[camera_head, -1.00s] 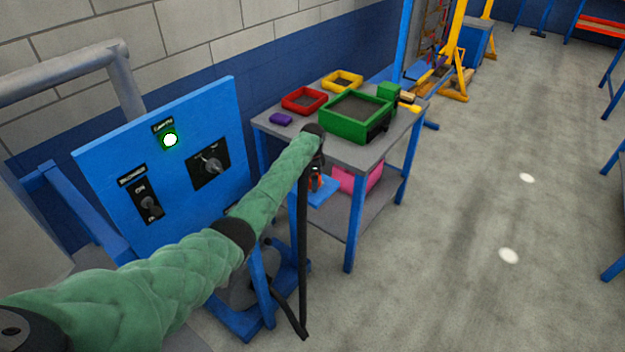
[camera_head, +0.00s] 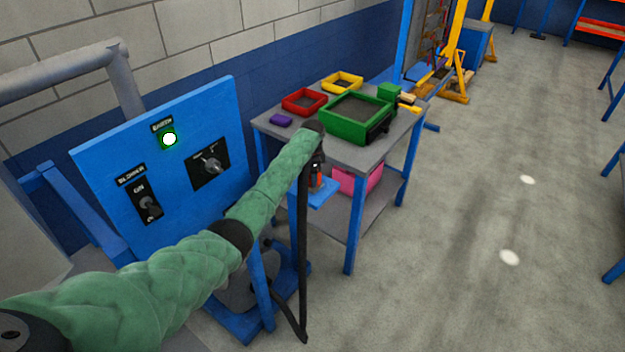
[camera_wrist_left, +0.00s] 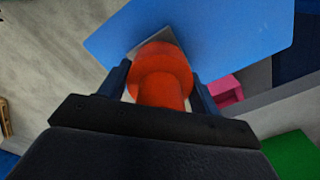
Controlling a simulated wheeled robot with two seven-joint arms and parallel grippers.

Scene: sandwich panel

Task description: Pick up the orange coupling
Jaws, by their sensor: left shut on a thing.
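The orange coupling (camera_wrist_left: 162,78) sits between the two fingers of my left gripper (camera_wrist_left: 160,85) in the left wrist view. The fingers are shut on it, one on each side. Below it is a flat blue plate (camera_wrist_left: 215,35); I cannot tell whether the coupling touches it. In the head view, my left gripper (camera_head: 317,178) is at the end of the green-sleeved arm, in front of the table, with a small bit of orange showing. The blue plate (camera_head: 322,195) shows just below it. My right gripper is not in view.
A grey table (camera_head: 357,157) holds a green tray (camera_head: 338,125), a red tray (camera_head: 318,106), a yellow tray (camera_head: 331,80) and a purple block (camera_head: 281,120). A pink bin (camera_head: 347,180) is on its lower shelf. A blue control panel (camera_head: 100,160) stands left.

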